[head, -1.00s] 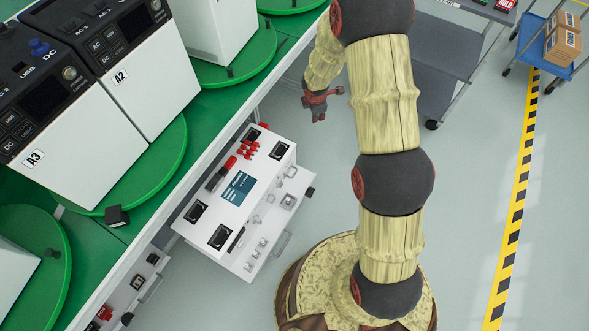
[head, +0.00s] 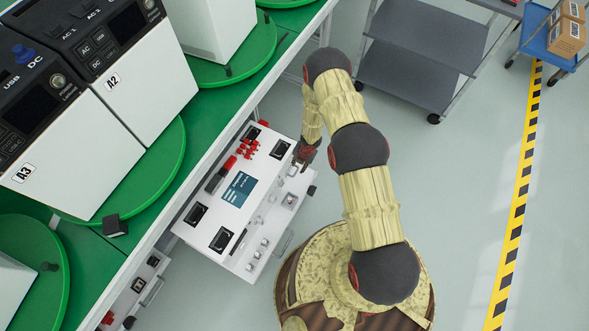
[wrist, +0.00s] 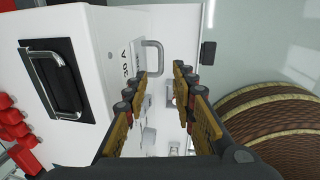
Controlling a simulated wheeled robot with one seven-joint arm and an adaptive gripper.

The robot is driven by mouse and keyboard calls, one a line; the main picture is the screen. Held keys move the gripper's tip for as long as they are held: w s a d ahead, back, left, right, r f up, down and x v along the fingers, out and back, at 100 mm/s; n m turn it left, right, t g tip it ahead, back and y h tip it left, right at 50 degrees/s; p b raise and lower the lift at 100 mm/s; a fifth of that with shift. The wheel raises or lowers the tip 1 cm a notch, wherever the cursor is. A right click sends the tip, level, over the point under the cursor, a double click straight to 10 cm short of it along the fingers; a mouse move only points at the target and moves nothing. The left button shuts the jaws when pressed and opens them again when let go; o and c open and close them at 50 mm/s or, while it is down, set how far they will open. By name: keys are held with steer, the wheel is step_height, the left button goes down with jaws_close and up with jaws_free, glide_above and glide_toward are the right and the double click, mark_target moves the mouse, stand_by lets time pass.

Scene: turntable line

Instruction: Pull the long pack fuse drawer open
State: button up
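The white test unit (head: 258,215) sits under the bench edge, with its front face turned to the right in the head view. A grey U-shaped handle (wrist: 153,58) stands out from a white face beside a "30 A" label in the wrist view. I cannot read a long pack label, so I cannot tell for sure that this is the long pack fuse drawer. My gripper (wrist: 158,75) is open and empty, its fingertips just short of that handle, which lines up with the gap. In the head view my gripper (head: 303,160) is at the unit's upper right end and hides the handle there.
A second grey handle (head: 284,242) is lower on the unit's front. Black recessed handles (wrist: 58,78) and red terminals (wrist: 14,125) are on the panel beside my gripper. A grey cart (head: 410,80) stands behind.

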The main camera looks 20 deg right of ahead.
mark_target(296, 172)
steer(key=f+b, duration=0.1)
steer(key=f, duration=0.1)
steer(key=f+b, duration=0.1)
steer(key=f, duration=0.2)
steer(key=a+f+b, duration=0.1)
steer(key=f, duration=0.1)
steer(key=shift+w+f, duration=0.2)
steer(key=shift+w, duration=0.15)
steer(key=c, duration=0.3)
jaws_close()
stand_by(0.3)
